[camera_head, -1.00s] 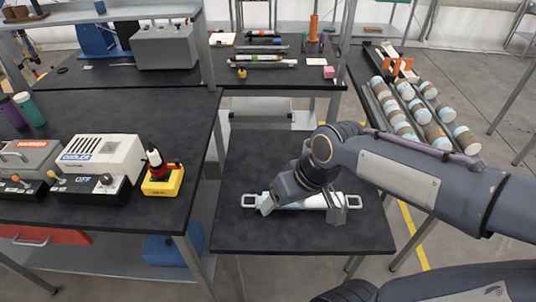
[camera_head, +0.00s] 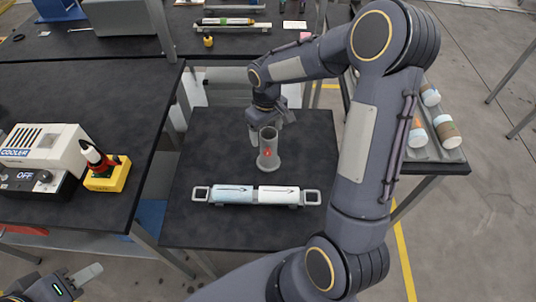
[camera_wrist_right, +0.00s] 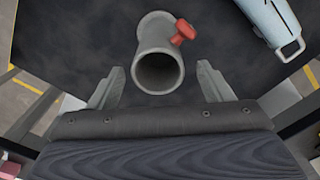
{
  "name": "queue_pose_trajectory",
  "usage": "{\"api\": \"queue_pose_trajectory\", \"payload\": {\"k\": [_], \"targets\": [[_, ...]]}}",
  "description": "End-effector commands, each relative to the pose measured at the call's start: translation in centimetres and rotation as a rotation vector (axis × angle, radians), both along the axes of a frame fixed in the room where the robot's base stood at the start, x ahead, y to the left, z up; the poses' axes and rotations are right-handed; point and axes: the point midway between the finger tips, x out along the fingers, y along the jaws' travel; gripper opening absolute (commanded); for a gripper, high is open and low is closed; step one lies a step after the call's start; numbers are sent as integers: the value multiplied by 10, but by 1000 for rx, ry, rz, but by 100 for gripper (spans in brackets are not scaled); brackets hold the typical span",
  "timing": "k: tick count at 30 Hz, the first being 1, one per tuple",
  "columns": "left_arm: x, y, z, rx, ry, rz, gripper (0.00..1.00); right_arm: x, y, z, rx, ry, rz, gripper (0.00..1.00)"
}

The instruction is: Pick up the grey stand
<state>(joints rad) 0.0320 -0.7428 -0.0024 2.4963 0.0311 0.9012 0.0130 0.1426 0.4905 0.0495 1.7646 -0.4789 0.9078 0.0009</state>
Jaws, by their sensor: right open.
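The grey stand (camera_head: 268,152) is an upright hollow tube with a red knob on its side, standing on the dark table behind a holder. The open fingers of my right gripper (camera_wrist_right: 158,80) are on either side of the near end, with a gap to each. My left gripper (camera_head: 72,284) is at the bottom left, partly cut off, away from the stand.
A holder (camera_head: 311,197) with two pale tubes lies in front of the stand; part of it shows in the wrist view (camera_wrist_right: 285,25). A cooler box (camera_head: 45,150) and a yellow block (camera_head: 108,176) are on the left table. A rack of capped tubes (camera_head: 440,150) is at right.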

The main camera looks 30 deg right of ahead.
Motion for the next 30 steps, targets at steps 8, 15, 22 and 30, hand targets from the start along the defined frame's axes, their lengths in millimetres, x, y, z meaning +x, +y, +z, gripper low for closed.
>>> {"api": "queue_pose_trajectory", "payload": {"k": [8,15,22,30], "targets": [[0,0,-30,0,0,0,36,-4,-3,-41,1,2,0,73],[0,0,-27,0,0,0,36,-4,-3,-39,0,1,0,69],[0,0,-27,0,0,0,36,-4,-3,-39,1,1,0,39],[0,0,-27,0,0,0,36,-4,-3,-39,1,1,-1,4]]}}
